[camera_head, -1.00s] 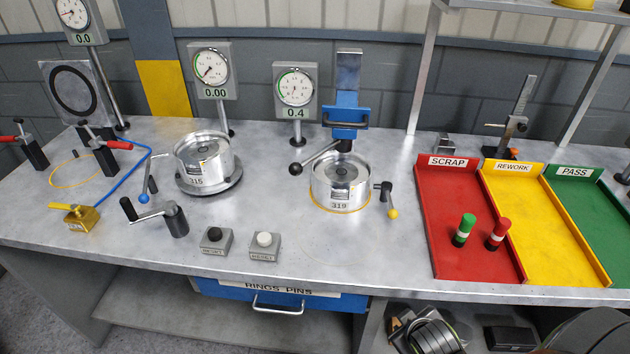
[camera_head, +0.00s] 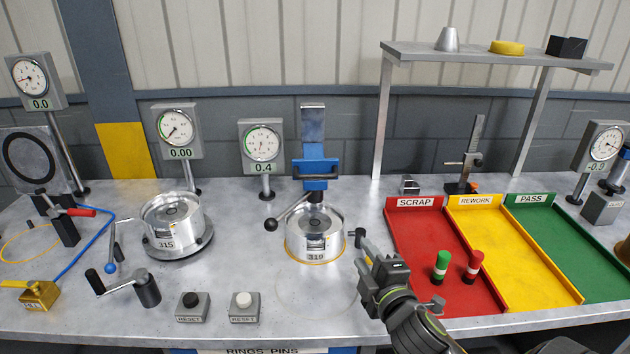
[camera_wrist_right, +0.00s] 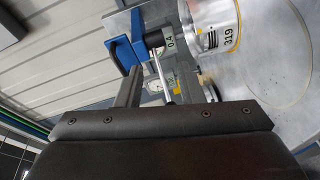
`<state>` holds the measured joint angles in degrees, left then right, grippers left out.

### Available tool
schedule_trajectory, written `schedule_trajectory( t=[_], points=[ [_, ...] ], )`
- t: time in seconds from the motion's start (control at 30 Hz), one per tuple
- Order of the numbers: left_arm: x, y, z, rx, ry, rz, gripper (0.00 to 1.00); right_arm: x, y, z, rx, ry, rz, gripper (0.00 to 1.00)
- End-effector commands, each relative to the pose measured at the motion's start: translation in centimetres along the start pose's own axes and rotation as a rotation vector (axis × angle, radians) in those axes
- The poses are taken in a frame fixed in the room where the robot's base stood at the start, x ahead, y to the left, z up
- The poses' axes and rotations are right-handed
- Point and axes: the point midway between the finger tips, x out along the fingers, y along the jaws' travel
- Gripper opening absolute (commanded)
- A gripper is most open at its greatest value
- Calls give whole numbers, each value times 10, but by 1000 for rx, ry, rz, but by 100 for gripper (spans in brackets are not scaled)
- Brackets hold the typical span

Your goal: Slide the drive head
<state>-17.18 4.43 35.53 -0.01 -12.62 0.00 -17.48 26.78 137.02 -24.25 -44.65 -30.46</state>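The blue drive head (camera_head: 316,170) sits on an upright grey post behind the metal drum marked 319 (camera_head: 314,236). A lever with a black ball (camera_head: 271,225) reaches out from it to the left. The drive head also shows, tilted, in the right wrist view (camera_wrist_right: 124,53), with the drum beside it (camera_wrist_right: 213,25). My right gripper (camera_head: 362,246) is just right of the drum, low over the bench. My left gripper is out of view.
A second drum marked 315 (camera_head: 172,228) stands to the left. Two reset buttons (camera_head: 193,306) (camera_head: 244,306) are in front. The red scrap tray (camera_head: 408,232) with two capped pins lies right of my right arm. An overhead shelf (camera_head: 490,55) stands at the back right.

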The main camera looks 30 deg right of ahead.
Motion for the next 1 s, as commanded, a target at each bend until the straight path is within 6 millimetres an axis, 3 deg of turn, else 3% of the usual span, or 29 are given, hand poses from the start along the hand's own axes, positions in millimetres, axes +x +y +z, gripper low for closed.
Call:
schedule_trajectory(
  t=[0.03,0.1,0.2,0.47,1.0],
  points=[
    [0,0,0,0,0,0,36,5,20,-11,-88,56,74,34],
    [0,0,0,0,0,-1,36,8,39,-23,-184,110,151,34],
    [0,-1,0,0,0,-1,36,9,54,-34,-263,154,216,34],
    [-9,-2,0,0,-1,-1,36,30,66,-42,-288,166,239,34],
    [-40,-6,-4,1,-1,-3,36,133,87,-63,-285,165,234,34]
  ],
)
